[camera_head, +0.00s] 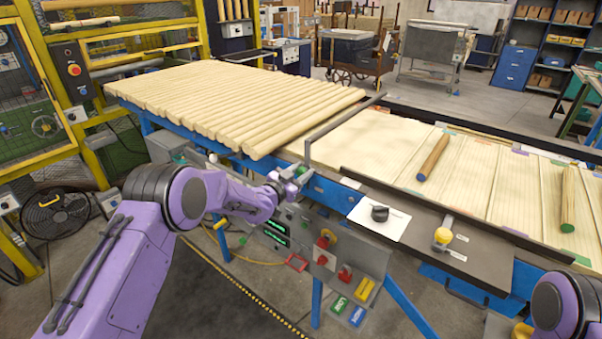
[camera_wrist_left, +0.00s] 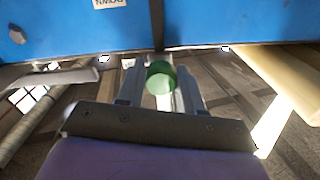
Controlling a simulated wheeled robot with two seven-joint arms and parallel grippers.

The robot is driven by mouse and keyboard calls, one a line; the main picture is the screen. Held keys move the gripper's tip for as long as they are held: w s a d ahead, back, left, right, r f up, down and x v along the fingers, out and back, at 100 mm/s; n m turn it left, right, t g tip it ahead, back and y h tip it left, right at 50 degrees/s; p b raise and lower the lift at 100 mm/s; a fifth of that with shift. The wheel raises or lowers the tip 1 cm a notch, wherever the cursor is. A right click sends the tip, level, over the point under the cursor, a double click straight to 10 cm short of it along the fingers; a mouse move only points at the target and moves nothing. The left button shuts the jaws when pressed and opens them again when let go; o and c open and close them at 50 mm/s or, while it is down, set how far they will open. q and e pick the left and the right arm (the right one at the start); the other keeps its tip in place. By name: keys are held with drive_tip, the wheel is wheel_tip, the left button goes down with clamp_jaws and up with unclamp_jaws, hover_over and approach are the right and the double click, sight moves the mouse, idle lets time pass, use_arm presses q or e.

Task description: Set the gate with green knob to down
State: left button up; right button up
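The gate is a grey bar (camera_head: 345,119) that spans the wooden line between the dowels and the flat boards. Its green knob (camera_head: 302,171) is at the line's front edge, near the bar's front end. My left gripper (camera_head: 290,177) is at the knob. In the left wrist view the green knob (camera_wrist_left: 160,77) sits between the two fingers of my left gripper (camera_wrist_left: 160,88). I cannot tell whether the fingers press on it. A label reading DOWN (camera_wrist_left: 109,2) shows upside down on the blue beam. My right gripper is out of view.
Dowels (camera_head: 235,95) lie side by side left of the gate. Right of it, a black dial (camera_head: 380,213) and a yellow knob (camera_head: 443,236) stand on the front ledge. A control box with red knobs (camera_head: 345,273) hangs below my left gripper.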

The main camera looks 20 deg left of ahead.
use_arm(q)
clamp_jaws()
wheel_tip(320, 180, down, 8)
drive_tip(key=b, duration=0.7)
drive_tip(key=shift+s+r, duration=0.1)
drive_tip(key=shift+r, duration=0.15)
drive_tip(key=o, duration=1.1)
unclamp_jaws()
drive_tip(key=b+v, duration=0.2)
drive_tip(key=v, duration=0.8)
drive_tip(key=shift+s, duration=0.2)
